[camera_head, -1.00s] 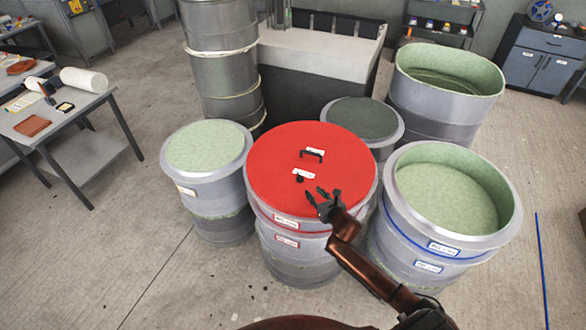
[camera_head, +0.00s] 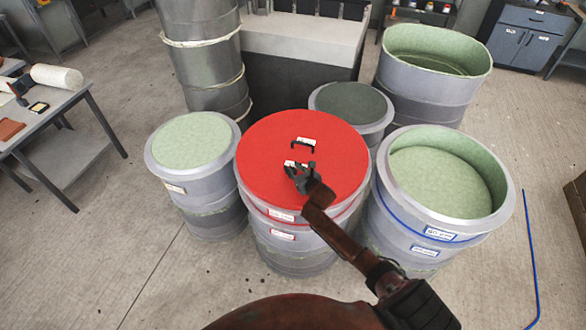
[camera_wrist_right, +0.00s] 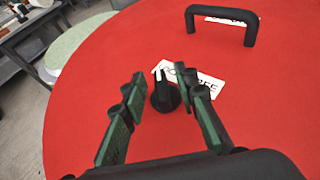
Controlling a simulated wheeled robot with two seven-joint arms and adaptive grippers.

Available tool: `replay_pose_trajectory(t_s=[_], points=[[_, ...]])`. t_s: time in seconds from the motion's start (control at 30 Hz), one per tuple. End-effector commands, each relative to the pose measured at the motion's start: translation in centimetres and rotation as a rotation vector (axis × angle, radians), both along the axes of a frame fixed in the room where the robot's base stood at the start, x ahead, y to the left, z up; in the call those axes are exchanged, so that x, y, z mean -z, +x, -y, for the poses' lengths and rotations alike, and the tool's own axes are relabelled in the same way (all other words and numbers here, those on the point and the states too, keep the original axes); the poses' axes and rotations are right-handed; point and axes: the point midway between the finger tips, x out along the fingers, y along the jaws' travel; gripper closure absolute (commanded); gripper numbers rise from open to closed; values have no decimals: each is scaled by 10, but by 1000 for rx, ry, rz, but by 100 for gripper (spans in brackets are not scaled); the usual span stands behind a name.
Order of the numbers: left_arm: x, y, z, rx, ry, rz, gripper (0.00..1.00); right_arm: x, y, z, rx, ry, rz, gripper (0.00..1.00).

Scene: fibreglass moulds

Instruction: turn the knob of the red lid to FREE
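The red lid (camera_head: 262,150) lies on a grey drum in the middle of the head view and fills most of the right wrist view (camera_wrist_right: 90,90). Its small black knob (camera_wrist_right: 165,95) has a white pointer line on top, with a white label (camera_wrist_right: 212,84) behind it ending in "REE"; part of the label is hidden. My right gripper (camera_wrist_right: 158,104) is open over the lid, its green-padded fingers on either side of the knob with gaps visible. In the head view my right gripper (camera_head: 296,172) covers the knob. My left gripper is not in view.
A black handle (camera_wrist_right: 222,20) stands up from the lid beyond the knob. A green-topped drum (camera_head: 195,142) stands left, an open blue-banded drum (camera_head: 445,190) right, and a dark-topped drum (camera_head: 350,103) behind. A work table (camera_head: 45,118) is at far left.

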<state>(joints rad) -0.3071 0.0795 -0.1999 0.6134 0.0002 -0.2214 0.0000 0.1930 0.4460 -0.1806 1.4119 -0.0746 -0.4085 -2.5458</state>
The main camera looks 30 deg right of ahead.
Motion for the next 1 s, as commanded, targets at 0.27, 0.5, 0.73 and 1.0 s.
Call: replay_pose_trajectory(t_s=[0.27,0.5,0.73,1.0], points=[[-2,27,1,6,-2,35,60,0,0,1,2,0,1,74],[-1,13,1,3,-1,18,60,0,0,1,2,0,1,90],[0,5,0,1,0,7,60,0,0,1,1,1,0,100],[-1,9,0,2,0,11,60,0,0,0,7,0,0,100]])
